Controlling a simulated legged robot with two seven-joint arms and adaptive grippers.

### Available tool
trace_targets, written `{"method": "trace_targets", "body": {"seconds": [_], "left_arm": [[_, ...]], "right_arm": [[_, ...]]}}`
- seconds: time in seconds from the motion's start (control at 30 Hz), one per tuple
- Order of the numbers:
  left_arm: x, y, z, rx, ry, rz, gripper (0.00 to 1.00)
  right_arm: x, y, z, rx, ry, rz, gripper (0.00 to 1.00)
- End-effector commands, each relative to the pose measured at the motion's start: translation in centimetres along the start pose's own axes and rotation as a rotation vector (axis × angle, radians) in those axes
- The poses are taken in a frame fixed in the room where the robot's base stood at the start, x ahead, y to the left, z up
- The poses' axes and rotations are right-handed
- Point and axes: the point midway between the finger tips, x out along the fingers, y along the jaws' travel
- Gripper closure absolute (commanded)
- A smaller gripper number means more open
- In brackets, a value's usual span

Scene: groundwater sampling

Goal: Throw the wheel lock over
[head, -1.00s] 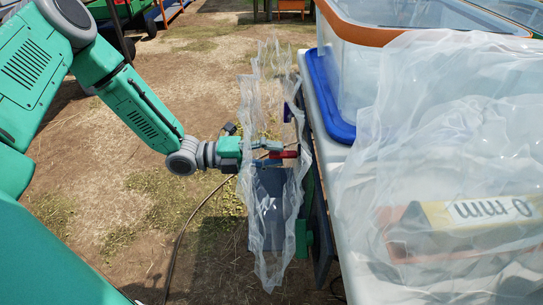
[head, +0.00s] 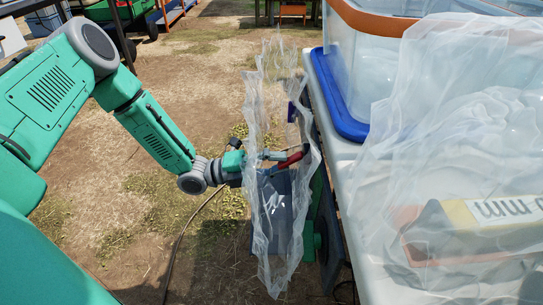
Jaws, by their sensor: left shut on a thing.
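The wheel lock appears as a small red lever (head: 292,159) at the side of the white table, seen through a clear plastic bag. It is tilted, its right end higher than its left. My left gripper (head: 268,156) reaches in from the left and is shut on the red lever. Its fingers are partly veiled by the plastic, so the exact contact is hard to see. A dark grey panel (head: 275,205) hangs below the lever, also behind the plastic. My right gripper is not in view.
The clear plastic bag (head: 264,100) hangs around the lever. The white table (head: 350,190) carries a clear bin with an orange rim (head: 380,22), a blue lid (head: 335,100) and a bagged box (head: 480,215). A dark cable (head: 185,235) lies on the open dirt ground.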

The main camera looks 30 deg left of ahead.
Motion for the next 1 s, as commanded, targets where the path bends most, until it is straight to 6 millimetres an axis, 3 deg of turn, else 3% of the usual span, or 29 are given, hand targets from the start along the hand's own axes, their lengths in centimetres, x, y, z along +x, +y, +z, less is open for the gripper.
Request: {"method": "trace_targets", "body": {"seconds": [0.27, 0.5, 0.8, 0.83, 0.87, 1.0], "left_arm": [[0.1, 0.4, -0.2, -0.003, 0.005, 0.000, 1.00], [1.2, 2.3, -0.3, -0.007, 0.007, -0.127, 0.97], [1.6, 2.5, -0.3, -0.004, 0.007, -0.167, 0.98], [1.6, 2.5, -0.3, -0.004, 0.007, -0.167, 0.73], [1.6, 2.5, -0.3, -0.004, 0.007, -0.167, 0.66], [1.6, 2.4, -0.3, -0.003, 0.006, -0.168, 0.66]], "right_arm": [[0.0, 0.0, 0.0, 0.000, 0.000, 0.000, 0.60], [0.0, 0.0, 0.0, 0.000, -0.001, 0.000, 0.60], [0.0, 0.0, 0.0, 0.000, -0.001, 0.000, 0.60], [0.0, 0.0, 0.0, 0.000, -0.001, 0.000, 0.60], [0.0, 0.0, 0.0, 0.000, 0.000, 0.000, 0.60], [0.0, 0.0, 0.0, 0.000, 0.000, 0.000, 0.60]]}}
